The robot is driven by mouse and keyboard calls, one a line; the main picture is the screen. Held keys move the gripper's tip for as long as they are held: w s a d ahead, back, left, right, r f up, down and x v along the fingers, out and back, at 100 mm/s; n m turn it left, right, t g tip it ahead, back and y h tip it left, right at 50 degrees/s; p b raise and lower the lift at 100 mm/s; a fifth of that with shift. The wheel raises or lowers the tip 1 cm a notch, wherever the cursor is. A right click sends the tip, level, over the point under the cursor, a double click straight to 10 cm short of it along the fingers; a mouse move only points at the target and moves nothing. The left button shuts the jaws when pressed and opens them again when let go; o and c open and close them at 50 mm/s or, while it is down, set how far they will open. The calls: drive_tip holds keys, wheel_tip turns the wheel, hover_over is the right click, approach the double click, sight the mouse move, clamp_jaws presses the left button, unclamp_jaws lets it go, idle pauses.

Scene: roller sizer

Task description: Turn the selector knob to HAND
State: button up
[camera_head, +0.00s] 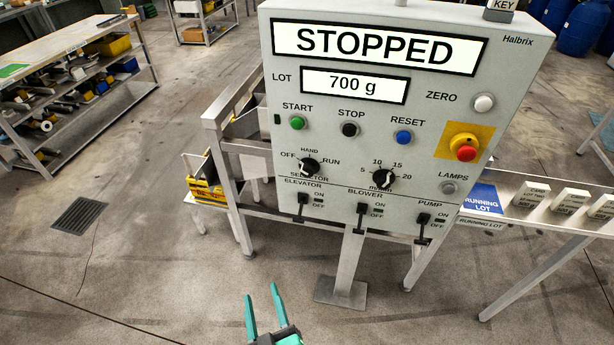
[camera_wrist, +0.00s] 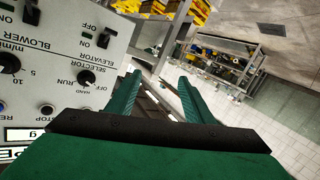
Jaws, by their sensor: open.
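The selector knob (camera_head: 308,167) is a small black knob on the grey control panel, with OFF to its left, HAND above and RUN to its right. Its pointer is too small to read surely. In the wrist view the panel appears upside down and the knob (camera_wrist: 84,77) lies left of the fingers. My gripper (camera_head: 262,292) has two green fingers, spread apart and empty. It is below and left of the panel in the head view, away from the knob. The fingers also show in the wrist view (camera_wrist: 160,76).
The panel display (camera_head: 374,47) reads STOPPED. A black 5-to-20 dial (camera_head: 383,178) sits right of the knob. Elevator (camera_head: 300,205), blower and pump switches stick out below. A red stop button (camera_head: 466,153) is at the right. Bare floor surrounds my gripper.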

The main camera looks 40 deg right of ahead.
drive_tip(key=w+d+r+m+g+h, duration=0.1)
drive_tip(key=w+d+r+m+h, duration=0.1)
drive_tip(key=w+d+r+h, duration=0.35)
drive_tip(key=m+g+h, duration=0.3)
drive_tip(key=m, duration=0.1)
approach(306, 174)
drive_tip(key=x, duration=0.9)
drive_tip(key=shift+d, duration=0.2)
drive_tip(key=shift+a, duration=0.1)
drive_tip(key=c, duration=1)
